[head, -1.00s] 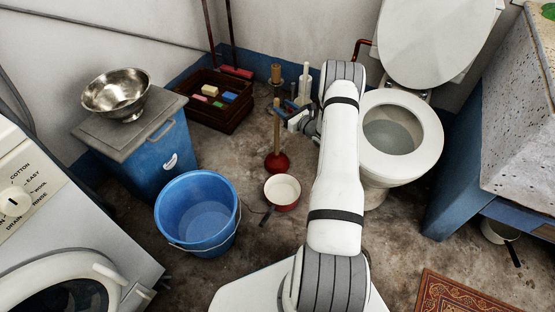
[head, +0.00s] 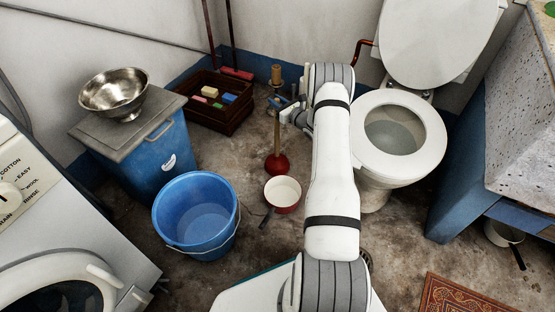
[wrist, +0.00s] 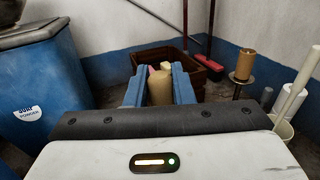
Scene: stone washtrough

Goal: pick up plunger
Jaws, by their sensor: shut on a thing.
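The plunger has a pale wooden handle and a dark red rubber cup (head: 276,164). It stands upright on or very near the floor in the middle of the head view; I cannot tell whether the cup touches it. My gripper (head: 284,104) is at the upper part of the handle. In the wrist view, the blue jaws of my gripper (wrist: 160,88) are shut on the handle (wrist: 159,88), whose blunt top shows between them. The cup is hidden in the wrist view.
A red-and-white pan (head: 283,193) and blue bucket (head: 195,214) stand in front of the plunger. The toilet (head: 400,130) is close right of my arm. A brown crate (head: 212,113) and roll stand (wrist: 244,66) are behind.

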